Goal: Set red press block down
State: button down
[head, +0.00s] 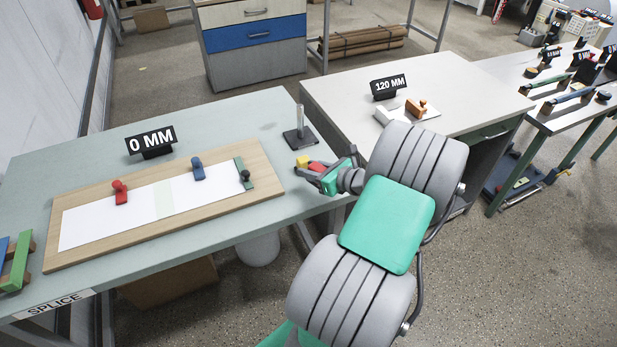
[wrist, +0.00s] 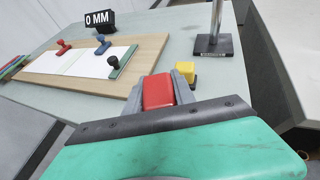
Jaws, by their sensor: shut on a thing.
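My gripper (head: 313,169) is at the right part of the splice table, shut on a red block. The red block shows between the fingers in the wrist view (wrist: 158,91) and as a small red patch in the head view (head: 316,167); its underside is hidden, so I cannot tell whether it touches the table. A small yellow block (wrist: 183,73) is just beyond the fingers, and it also shows in the head view (head: 302,162). The wooden board (head: 262,165) lies left of the gripper, with a red-handled piece (head: 120,192) and a blue-handled piece (head: 198,169) on its white sheets.
A dark-based metal post (head: 300,136) stands behind my gripper. A green strip with a dark knob (head: 244,175) lies across the board's right end. A "0 MM" sign (head: 151,141) stands behind the board. A second table (head: 455,90) is to the right, across a gap.

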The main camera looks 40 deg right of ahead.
aim_at(309, 186)
jog(key=f, duration=0.1)
jog(key=w+f, duration=0.1)
jog(key=f, duration=0.1)
jog(key=w+d+f, duration=0.1)
jog(key=shift+f, duration=0.75)
jog(key=shift+f, duration=0.25)
jog(key=c, duration=1.1)
grip_release()
jog(key=shift+r, duration=0.1)
jog(key=shift+o, duration=0.2)
jog(key=shift+s+r, duration=0.1)
jog(key=shift+r, duration=0.15)
jog(key=v, duration=1.1)
jog(key=shift+s, duration=0.4)
